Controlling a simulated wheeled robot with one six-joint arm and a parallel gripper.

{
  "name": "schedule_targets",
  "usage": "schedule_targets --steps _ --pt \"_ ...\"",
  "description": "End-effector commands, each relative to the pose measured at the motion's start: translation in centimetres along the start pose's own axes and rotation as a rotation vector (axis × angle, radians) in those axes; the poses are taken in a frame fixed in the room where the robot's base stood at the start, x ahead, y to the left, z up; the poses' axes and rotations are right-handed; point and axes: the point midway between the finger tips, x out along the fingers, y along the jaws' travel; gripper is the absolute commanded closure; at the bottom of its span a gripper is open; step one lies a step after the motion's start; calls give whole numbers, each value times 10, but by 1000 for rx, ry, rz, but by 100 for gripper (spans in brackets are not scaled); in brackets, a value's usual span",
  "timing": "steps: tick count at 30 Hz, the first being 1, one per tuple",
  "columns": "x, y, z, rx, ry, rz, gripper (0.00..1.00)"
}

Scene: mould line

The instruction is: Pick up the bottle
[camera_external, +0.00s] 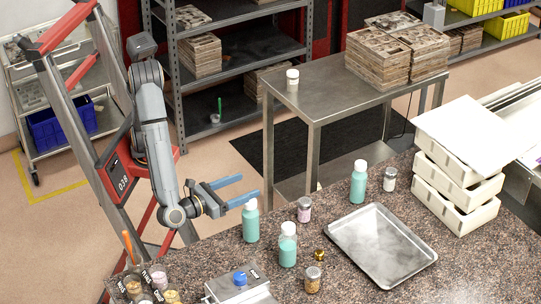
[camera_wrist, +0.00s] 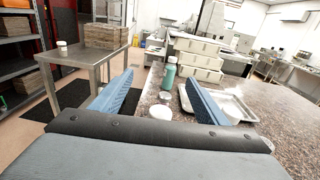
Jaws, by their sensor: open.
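Three teal bottles with white caps stand upright on the speckled counter: one on the left (camera_external: 251,222), one nearer the front (camera_external: 287,248) and one at the back (camera_external: 359,184). My gripper (camera_external: 249,186) has two blue fingers spread apart, with nothing between them. Its tips are close to the left bottle's cap in the outside view; I cannot tell the exact gap. In the wrist view my gripper (camera_wrist: 158,77) frames a teal bottle (camera_wrist: 169,77) farther off. A white round cap (camera_wrist: 160,111) shows low between the fingers, its lower part hidden by my gripper body.
A metal tray (camera_external: 350,255) lies right of the bottles. Small jars (camera_external: 304,209) (camera_external: 313,280) (camera_external: 389,180) stand among them. Stacked white crates (camera_external: 450,215) are at the right. A metal box (camera_external: 240,290) and small containers stand at the front left. A steel table (camera_external: 325,100) stands behind.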

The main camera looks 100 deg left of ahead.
Motion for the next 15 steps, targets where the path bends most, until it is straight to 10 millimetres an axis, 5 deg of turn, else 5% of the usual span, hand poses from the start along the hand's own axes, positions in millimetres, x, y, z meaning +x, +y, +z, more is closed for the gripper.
schedule_targets --steps 2,7,15 --pt "-21 -14 -2 30 -49 -66 32" --pt "-14 -10 -35 28 -41 -50 32" --pt "-12 -9 -60 26 -39 -48 32"
